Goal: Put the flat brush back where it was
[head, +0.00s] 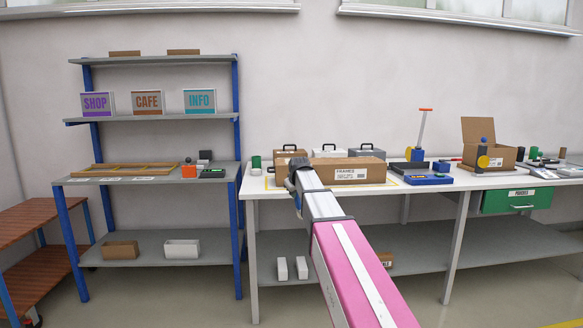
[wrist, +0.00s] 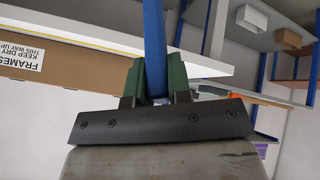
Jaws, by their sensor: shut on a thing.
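My gripper (wrist: 157,76) shows two dark green fingers in the wrist view, closed on a slim blue piece (wrist: 154,32). This piece is probably the handle of the flat brush; it runs up out of the picture, and no bristles show. The brush's former place cannot be identified in these frames.
The cardboard FRAMES box (head: 347,171) lies on the white workbench (head: 460,180), with several cases behind. Left is a blue-post shelf (head: 150,121) with signs, a wooden frame (head: 125,169) and an orange block (head: 189,171).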

